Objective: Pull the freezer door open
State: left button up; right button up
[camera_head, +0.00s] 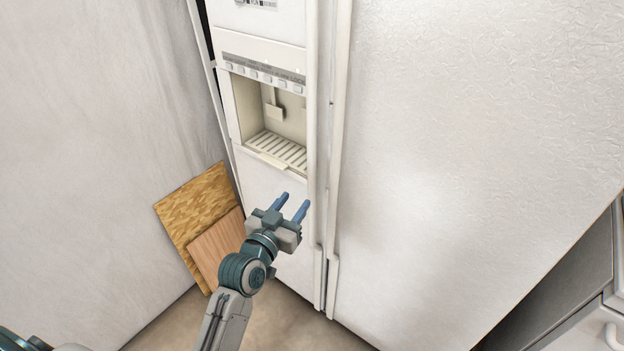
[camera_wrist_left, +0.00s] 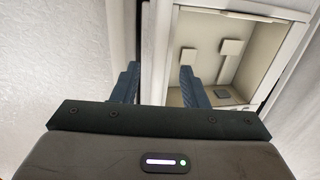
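The white freezer door (camera_head: 262,180) is the narrow left door with the dispenser recess, and it looks closed. Its long vertical handle (camera_head: 312,140) runs along its right edge. My left gripper (camera_head: 293,203) is open and empty, in front of the lower door, a little left of the handle and below the dispenser. In the left wrist view, the open fingers (camera_wrist_left: 158,84) point toward the door, and a pale vertical handle strip (camera_wrist_left: 157,45) shows between them. I cannot tell the remaining depth gap; no contact is visible. My right gripper is not in view.
The wide fridge door (camera_head: 470,140) with its own handle (camera_head: 338,150) stands right of the freezer. Wooden boards (camera_head: 208,222) lean against the pale wall (camera_head: 110,120) at left. A grey cabinet (camera_head: 590,300) is at lower right. Some floor (camera_head: 300,325) is bare in front.

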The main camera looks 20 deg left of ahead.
aim_at(310, 180)
pick_arm(q)
jog(key=w, duration=0.3)
jog(key=w+p, duration=0.1)
jog(key=shift+w+d+r, duration=0.1)
jog(key=shift+w+d, duration=0.15)
jog(key=shift+d, duration=0.05)
jog(key=w, duration=0.4)
jog(key=shift+w+d+p, duration=0.1)
jog(key=shift+d+p, duration=0.2)
jog(key=shift+w+d, duration=0.15)
jog(key=shift+w, duration=0.7)
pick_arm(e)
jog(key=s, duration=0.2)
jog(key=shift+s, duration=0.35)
pick_arm(q)
jog(key=shift+c, duration=0.2)
grip_shut()
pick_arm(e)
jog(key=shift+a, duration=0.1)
